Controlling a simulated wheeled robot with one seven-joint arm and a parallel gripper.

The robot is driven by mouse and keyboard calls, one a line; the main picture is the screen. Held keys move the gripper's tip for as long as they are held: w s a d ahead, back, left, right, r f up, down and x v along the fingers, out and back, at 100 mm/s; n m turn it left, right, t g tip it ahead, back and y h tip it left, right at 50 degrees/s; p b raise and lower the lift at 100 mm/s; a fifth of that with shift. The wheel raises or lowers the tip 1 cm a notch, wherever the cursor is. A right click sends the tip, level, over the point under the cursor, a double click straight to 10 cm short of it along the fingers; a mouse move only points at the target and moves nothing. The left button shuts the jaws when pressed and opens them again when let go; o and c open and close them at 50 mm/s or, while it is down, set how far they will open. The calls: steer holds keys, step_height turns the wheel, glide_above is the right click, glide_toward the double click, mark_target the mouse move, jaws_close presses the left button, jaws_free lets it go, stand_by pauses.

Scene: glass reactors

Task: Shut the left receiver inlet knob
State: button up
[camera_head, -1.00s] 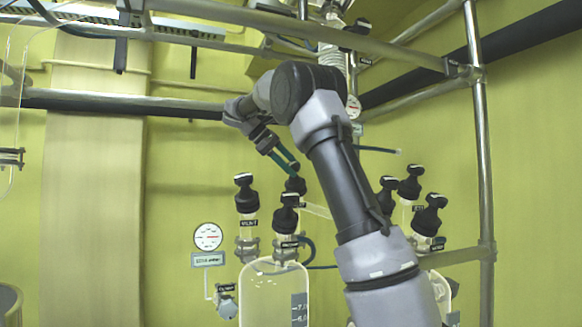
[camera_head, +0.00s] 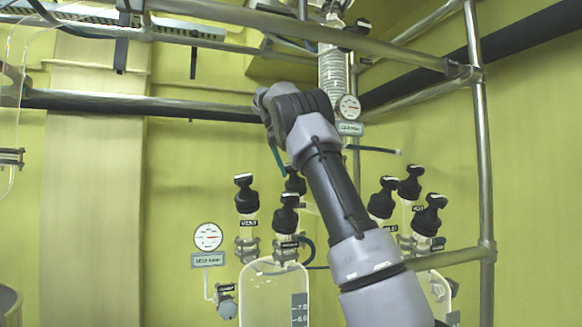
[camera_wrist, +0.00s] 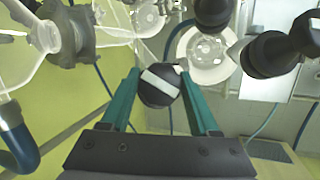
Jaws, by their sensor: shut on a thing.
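The left receiver (camera_head: 272,300) is a clear vessel at the lower middle of the head view. Black knobs stand above it: one at the left (camera_head: 246,194), one at the front (camera_head: 286,214) and one at the back (camera_head: 295,183). Their labels are too small to read surely. My gripper (camera_head: 281,168) comes down from above at the back knob, partly hidden by my own arm. In the wrist view its teal fingers are shut on a round black knob (camera_wrist: 158,88) with a white bar across its top. This looks like the back knob.
More black knobs (camera_head: 382,198) stand over a second vessel to the right, behind my arm. A gauge (camera_head: 208,237) hangs on the wall at left. Metal rails (camera_head: 300,30) cross above my arm.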

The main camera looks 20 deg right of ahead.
steer(key=m+t+y, duration=0.1)
steer(key=m+y, duration=0.1)
steer(key=m, duration=0.2)
steer(key=shift+m+y, duration=0.4)
steer(key=shift+m+t+y, duration=0.8)
steer(key=shift+m+y, duration=0.1)
steer(key=shift+m, duration=0.6)
steer(key=o, duration=1.4)
